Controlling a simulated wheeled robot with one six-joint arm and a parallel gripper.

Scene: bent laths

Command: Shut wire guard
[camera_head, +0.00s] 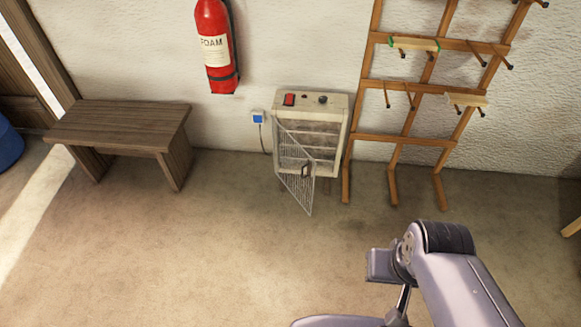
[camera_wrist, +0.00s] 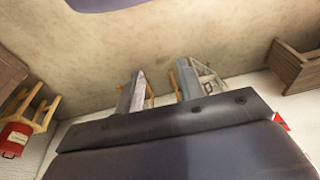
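The cream heater cabinet (camera_head: 325,106) stands against the wall in the head view, with a red switch and a dark knob on top. Its wire guard (camera_head: 293,178) is swung outward from the left side, at an angle to the front. A dark handle (camera_head: 306,171) sits near the guard's free edge. My gripper (camera_wrist: 159,80) shows in the wrist view with its two fingers apart and nothing visibly held between them. Part of the heater (camera_wrist: 207,82) appears beyond the right finger, partly hidden. In the head view my arm is at the lower right, away from the guard; the fingers cannot be made out there.
A wooden bench (camera_head: 120,125) stands left of the heater, also in the wrist view (camera_wrist: 296,68). A red extinguisher (camera_head: 215,45) hangs above. A wooden rack (camera_head: 404,142) with pegs stands close on the right. The floor in front (camera_head: 210,255) is clear.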

